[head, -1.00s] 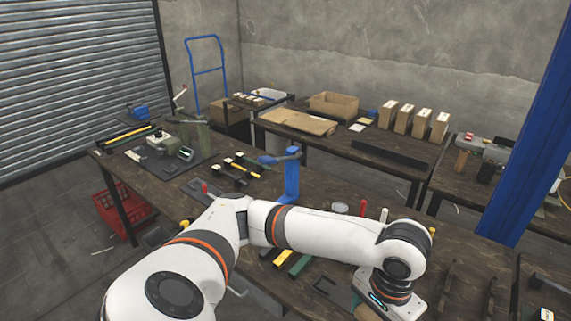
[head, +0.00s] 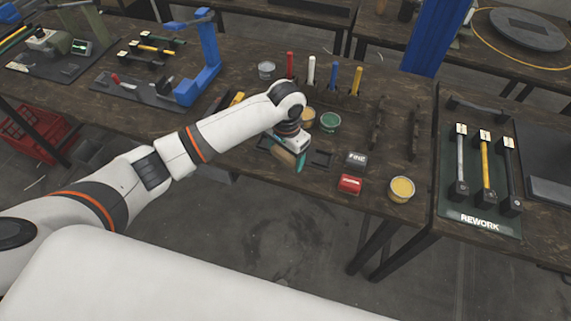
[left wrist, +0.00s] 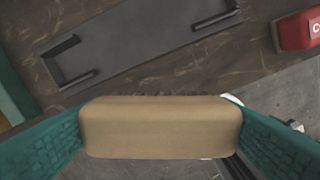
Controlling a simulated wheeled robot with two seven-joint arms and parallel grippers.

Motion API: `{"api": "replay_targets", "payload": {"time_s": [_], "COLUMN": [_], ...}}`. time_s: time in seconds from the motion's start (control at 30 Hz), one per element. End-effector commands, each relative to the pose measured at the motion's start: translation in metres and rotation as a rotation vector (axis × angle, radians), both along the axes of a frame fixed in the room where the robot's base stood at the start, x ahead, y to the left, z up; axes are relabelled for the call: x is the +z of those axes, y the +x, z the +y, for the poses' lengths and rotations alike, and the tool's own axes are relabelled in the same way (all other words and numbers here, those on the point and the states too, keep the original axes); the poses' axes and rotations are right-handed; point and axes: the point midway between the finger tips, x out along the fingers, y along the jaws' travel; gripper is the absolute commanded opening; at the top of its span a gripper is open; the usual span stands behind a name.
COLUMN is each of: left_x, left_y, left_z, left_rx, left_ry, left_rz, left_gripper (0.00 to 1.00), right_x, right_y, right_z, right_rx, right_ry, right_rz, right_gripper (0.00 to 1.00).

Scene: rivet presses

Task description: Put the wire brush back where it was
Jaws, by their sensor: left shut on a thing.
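The wire brush shows as a tan wooden block (left wrist: 160,128) in the left wrist view, gripped between two teal fingers. It also shows in the head view (head: 284,156), partly hidden by my gripper; its bristles cannot be made out. My left gripper (head: 291,158) is shut on it near the front edge of the dark wooden bench. A flat dark tray with raised corner brackets (left wrist: 145,42) lies on the bench beyond the brush in the left wrist view. Part of it shows beside the gripper in the head view (head: 321,158). My right gripper is not in view.
A green-topped tin (head: 330,122) and upright coloured markers are behind. A blue press (head: 203,65) stands left. Floor shows below the bench edge.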

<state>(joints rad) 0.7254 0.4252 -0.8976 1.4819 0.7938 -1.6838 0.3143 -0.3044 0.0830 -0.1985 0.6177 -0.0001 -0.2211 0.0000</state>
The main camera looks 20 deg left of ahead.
Motion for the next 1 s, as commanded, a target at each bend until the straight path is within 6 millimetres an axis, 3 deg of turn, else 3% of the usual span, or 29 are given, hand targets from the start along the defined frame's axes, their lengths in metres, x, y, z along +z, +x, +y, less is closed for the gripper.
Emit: {"api": "replay_targets", "payload": {"time_s": [0.4, 0.8, 0.83, 0.93, 1.0], "left_x": [-0.047, -0.053, -0.053, -0.053, -0.052], "left_y": [0.000, 0.000, 0.000, 0.000, 0.000], "left_z": [0.000, 0.000, 0.000, 0.000, 0.000], "left_rx": [0.001, 0.001, 0.001, 0.001, 0.001], "left_ry": [-0.001, -0.001, 0.000, 0.000, 0.000], "left_rz": [0.000, 0.000, -0.001, -0.001, -0.001], "left_gripper": [0.56, 0.56, 0.81, 0.97, 1.00], "right_x": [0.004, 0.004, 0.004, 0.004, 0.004], "right_y": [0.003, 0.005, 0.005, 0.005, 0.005], "right_z": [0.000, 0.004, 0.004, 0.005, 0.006], "right_rx": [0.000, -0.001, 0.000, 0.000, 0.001], "right_ry": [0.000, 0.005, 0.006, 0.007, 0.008], "right_rz": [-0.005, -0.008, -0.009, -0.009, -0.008], "right_gripper": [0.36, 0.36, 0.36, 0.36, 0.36]}}
